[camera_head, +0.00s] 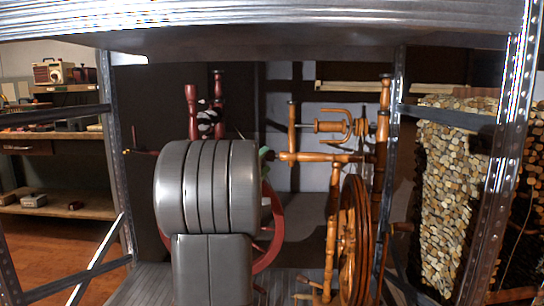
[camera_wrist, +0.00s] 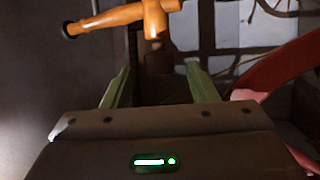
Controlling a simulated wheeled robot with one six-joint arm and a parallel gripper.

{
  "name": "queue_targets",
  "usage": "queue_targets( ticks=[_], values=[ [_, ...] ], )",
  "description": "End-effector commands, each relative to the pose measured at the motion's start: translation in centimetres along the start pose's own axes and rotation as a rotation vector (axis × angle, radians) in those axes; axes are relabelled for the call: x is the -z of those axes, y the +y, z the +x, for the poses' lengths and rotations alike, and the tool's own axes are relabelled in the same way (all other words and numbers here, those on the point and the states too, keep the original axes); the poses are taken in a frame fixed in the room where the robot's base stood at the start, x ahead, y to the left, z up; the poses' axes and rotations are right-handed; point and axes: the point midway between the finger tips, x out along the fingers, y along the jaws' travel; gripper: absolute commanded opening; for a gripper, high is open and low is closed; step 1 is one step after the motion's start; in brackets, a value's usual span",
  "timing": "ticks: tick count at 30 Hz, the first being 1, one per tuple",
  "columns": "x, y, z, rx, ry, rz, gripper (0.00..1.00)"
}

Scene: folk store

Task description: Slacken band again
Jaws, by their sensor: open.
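An orange-brown wooden spinning wheel (camera_head: 353,235) stands on the shelf right of centre in the head view. Its horizontal wooden bar (camera_head: 325,157) points left and ends near my gripper. In the wrist view a turned wooden handle (camera_wrist: 110,17) with a dark end lies beyond my fingertips, joined to an upright piece. My gripper (camera_wrist: 160,66) is open, with green fingers apart and nothing seen gripped between them. In the head view my grey arm hides most of the gripper; a greenish fingertip shows beside the bar's left end. I cannot make out the band.
A red spinning wheel (camera_head: 268,228) stands behind my arm, its rim (camera_wrist: 275,72) to the right in the wrist view. Metal shelf posts (camera_head: 120,170) frame both sides, and a shelf board (camera_head: 270,38) is overhead. Stacked logs (camera_head: 447,200) are at right.

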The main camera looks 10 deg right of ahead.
Motion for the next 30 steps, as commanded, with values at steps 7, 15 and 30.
queue_targets(
  ticks=[7, 15, 30],
  values=[
    [-0.1, -0.1, 4.3, -0.001, -0.002, 0.001, 0.53],
    [0.0, 0.0, 5.9, 0.001, 0.001, 0.000, 0.53],
    [0.0, 0.0, 5.9, 0.001, 0.000, 0.000, 0.08]
  ],
)
